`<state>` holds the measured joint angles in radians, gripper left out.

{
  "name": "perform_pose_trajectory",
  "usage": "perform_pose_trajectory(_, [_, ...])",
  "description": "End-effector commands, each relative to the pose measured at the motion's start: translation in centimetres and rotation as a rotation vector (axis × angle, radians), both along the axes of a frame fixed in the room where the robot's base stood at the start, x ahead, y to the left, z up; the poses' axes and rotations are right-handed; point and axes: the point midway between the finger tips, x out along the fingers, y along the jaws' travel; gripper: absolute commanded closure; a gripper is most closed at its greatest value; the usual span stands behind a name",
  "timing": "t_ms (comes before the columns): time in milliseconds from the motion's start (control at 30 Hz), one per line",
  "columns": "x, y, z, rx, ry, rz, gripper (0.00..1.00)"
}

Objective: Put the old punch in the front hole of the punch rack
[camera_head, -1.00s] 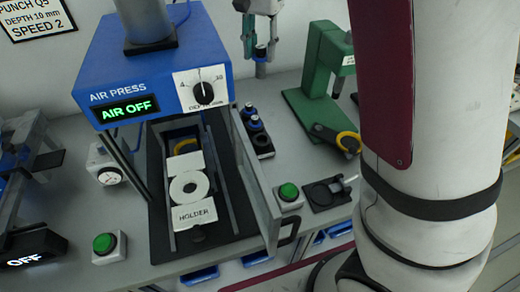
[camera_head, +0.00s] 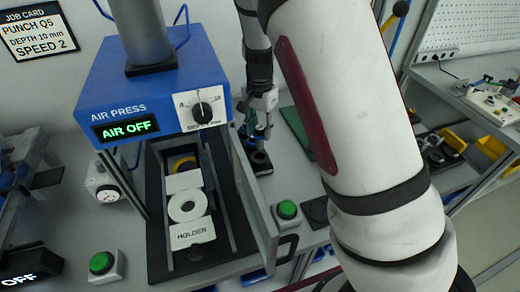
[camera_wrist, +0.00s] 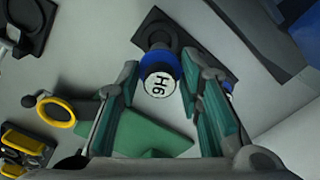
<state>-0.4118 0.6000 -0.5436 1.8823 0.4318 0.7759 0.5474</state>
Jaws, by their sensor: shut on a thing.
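My gripper (camera_head: 262,112) is shut on the old punch (camera_head: 259,138), low over the punch rack (camera_head: 262,169). In the wrist view the punch (camera_wrist: 160,82) shows a white top marked H6 and a blue band, between the two fingers of my gripper (camera_wrist: 162,88). The black rack (camera_wrist: 208,62) lies beneath it. The front hole (camera_wrist: 155,33) shows just past the punch, partly covered by it. Another blue-banded punch (camera_wrist: 229,88) stands in the rack, mostly hidden by a finger. I cannot tell whether the held punch's lower end touches the rack.
A green button box (camera_head: 287,212) is in front.

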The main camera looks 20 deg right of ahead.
Motion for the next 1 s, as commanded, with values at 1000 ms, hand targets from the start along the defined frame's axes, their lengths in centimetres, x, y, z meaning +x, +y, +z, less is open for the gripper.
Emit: perform_pose_trajectory(1000, [0.0,0.0,-9.0,0.0,-0.001,0.0,1.0])
